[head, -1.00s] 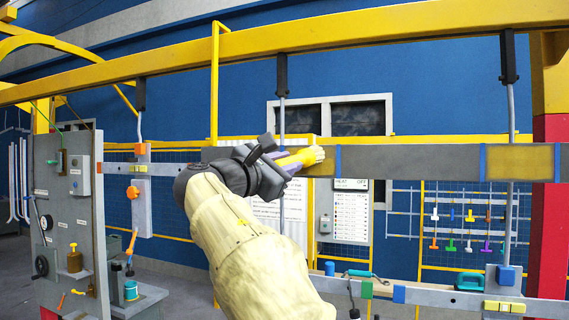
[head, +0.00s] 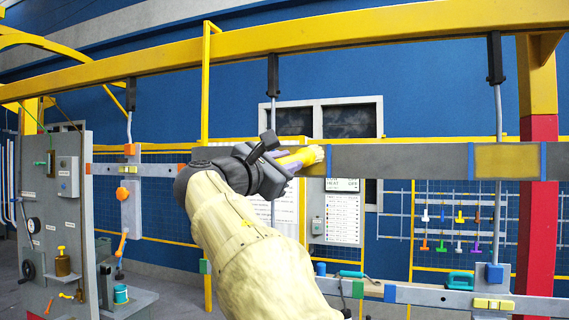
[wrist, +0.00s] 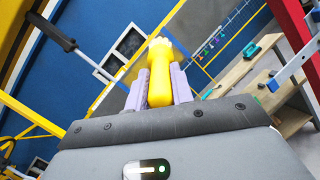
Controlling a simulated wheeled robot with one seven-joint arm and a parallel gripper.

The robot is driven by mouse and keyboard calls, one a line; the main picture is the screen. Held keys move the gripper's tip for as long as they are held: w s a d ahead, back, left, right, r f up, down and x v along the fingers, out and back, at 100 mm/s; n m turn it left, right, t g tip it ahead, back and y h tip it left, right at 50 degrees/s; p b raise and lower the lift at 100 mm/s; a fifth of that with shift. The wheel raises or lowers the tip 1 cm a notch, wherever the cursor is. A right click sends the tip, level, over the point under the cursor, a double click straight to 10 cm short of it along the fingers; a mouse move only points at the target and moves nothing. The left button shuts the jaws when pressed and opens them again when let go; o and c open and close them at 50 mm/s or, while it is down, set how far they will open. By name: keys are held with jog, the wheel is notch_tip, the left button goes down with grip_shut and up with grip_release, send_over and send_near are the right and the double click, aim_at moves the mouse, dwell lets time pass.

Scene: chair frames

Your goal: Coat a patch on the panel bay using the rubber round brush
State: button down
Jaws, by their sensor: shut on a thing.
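My gripper (head: 285,164) is shut on the yellow round brush (head: 314,155), whose pale bristle end points right in the head view. In the wrist view the brush (wrist: 160,75) stands between the two lilac fingers, bristles away from me. The grey panel rail (head: 400,160) runs across behind the brush, with a darker bay (head: 350,170) beside a blue strip just right of the bristles. Another bay farther right has a yellow patch (head: 507,159) between blue strips. Whether the bristles touch the rail cannot be told. My gripper hides part of the rail.
A yellow overhead beam (head: 300,46) with hangers (head: 495,60) crosses above. A grey control board (head: 55,220) stands left, and a red and yellow post (head: 538,200) right.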

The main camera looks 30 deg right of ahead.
jog(key=shift+s+d, duration=0.1)
jog(key=shift+s+d+b, duration=0.35)
jog(key=shift+s+d, duration=0.15)
jog(key=shift+s, duration=0.15)
dwell(0.5)
jog(key=shift+w+a, duration=0.6)
jog(key=shift+w, duration=0.2)
jog(key=shift+a+p, duration=0.1)
jog(key=shift+p, duration=0.2)
jog(key=shift+w+a+p, duration=0.3)
jog(key=shift+w+a, duration=0.25)
jog(key=shift+w, duration=0.25)
